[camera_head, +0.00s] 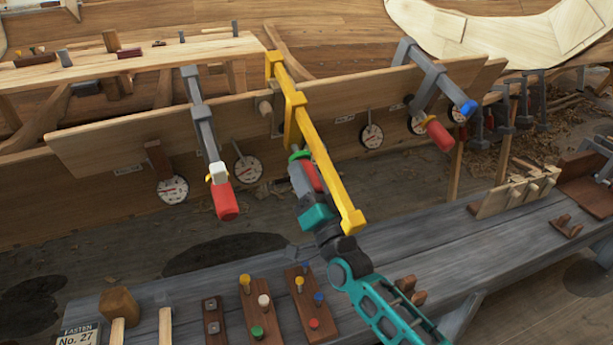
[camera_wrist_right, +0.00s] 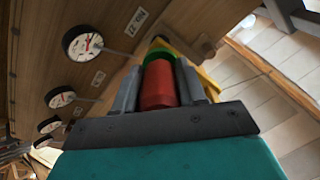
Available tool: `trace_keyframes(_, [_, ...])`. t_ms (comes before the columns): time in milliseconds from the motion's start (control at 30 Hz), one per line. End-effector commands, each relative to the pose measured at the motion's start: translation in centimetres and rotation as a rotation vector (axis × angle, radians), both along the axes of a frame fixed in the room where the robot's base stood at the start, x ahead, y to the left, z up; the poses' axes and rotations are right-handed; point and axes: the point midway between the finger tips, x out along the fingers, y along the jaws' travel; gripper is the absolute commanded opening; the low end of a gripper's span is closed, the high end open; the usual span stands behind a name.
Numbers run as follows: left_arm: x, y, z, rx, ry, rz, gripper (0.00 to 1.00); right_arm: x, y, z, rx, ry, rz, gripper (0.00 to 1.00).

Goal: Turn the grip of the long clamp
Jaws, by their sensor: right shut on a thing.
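The long yellow clamp (camera_head: 326,165) hooks over the top of the hull plank, and its bar slopes down to the right. Its red grip (camera_head: 313,176) has a green collar (camera_head: 298,155) and is partly hidden by my right gripper (camera_head: 303,172). In the right wrist view the red grip (camera_wrist_right: 157,88) lies between the two grey fingers of the gripper (camera_wrist_right: 160,80), which is shut on it. The yellow bar also shows behind the fingers (camera_wrist_right: 209,86). My left gripper is not in view.
Grey clamps with red grips stand left (camera_head: 204,130) and right (camera_head: 424,85) on the plank (camera_head: 100,150). Round dial gauges (camera_head: 172,190) hang along it. The grey bench (camera_head: 420,245) below carries mallets (camera_head: 118,305) and peg blocks (camera_head: 257,308).

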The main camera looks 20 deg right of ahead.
Motion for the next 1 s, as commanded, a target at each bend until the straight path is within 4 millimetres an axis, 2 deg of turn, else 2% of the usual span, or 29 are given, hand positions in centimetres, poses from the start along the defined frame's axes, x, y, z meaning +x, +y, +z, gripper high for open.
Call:
trace_keyframes(33, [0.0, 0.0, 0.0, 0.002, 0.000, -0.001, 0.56, 0.0, 0.0, -0.1, -0.001, 0.002, 0.000, 0.42])
trace_keyframes(267, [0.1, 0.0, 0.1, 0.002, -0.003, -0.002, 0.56, 0.0, 0.0, -0.1, -0.001, 0.001, -0.001, 0.64])
trace_keyframes(633, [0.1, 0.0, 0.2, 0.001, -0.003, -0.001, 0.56, -0.7, -0.1, -0.4, -0.002, 0.002, 0.000, 0.65])
trace_keyframes(767, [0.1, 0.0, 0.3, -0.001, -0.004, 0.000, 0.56, -2.5, -0.3, -1.1, -0.003, 0.004, 0.000, 0.65])
trace_keyframes(1000, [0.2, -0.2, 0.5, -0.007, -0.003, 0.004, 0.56, -7.3, -0.9, -3.1, -0.003, 0.005, 0.001, 0.65])
